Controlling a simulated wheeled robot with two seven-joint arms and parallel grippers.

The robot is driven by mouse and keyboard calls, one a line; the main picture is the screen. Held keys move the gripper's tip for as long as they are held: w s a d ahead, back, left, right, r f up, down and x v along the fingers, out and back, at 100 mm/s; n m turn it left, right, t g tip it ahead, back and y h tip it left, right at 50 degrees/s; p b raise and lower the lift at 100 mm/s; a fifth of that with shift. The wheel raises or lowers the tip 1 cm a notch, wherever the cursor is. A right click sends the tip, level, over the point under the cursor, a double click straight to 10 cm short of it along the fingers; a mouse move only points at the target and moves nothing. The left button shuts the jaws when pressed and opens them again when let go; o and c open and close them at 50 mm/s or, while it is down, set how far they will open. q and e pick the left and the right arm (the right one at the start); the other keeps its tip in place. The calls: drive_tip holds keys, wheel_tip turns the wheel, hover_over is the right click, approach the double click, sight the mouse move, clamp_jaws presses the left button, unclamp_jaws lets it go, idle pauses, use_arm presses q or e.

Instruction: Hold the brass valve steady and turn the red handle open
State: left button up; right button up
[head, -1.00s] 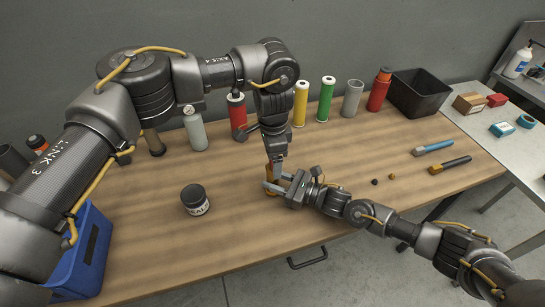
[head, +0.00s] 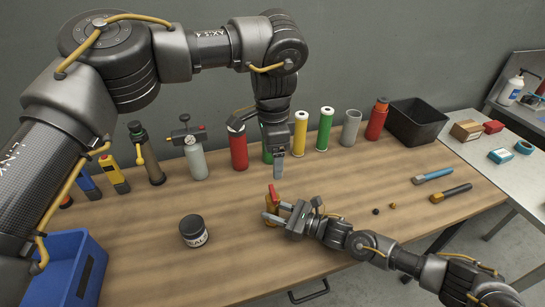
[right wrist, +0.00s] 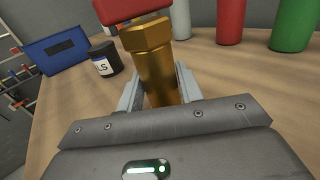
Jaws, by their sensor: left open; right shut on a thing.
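The brass valve (head: 268,208) stands on the wooden table near its middle, and it shows large in the right wrist view (right wrist: 157,70). Its red handle (head: 274,194) sits on top; in the right wrist view the handle (right wrist: 128,10) is cut off by the upper edge. My right gripper (head: 273,212) is shut on the brass body from the right, with a finger on each side of it. My left gripper (head: 277,172) points down above and behind the valve, apart from the handle. It is open and empty; its finger gap is hard to make out.
A dark jar (head: 193,231) stands left of the valve, and a blue bin (head: 70,265) is at the front left. Several canisters line the back, with a black bin (head: 418,121) at the right end. Two marker-like tools (head: 451,193) lie at the right.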

drive_tip(key=o, duration=1.3)
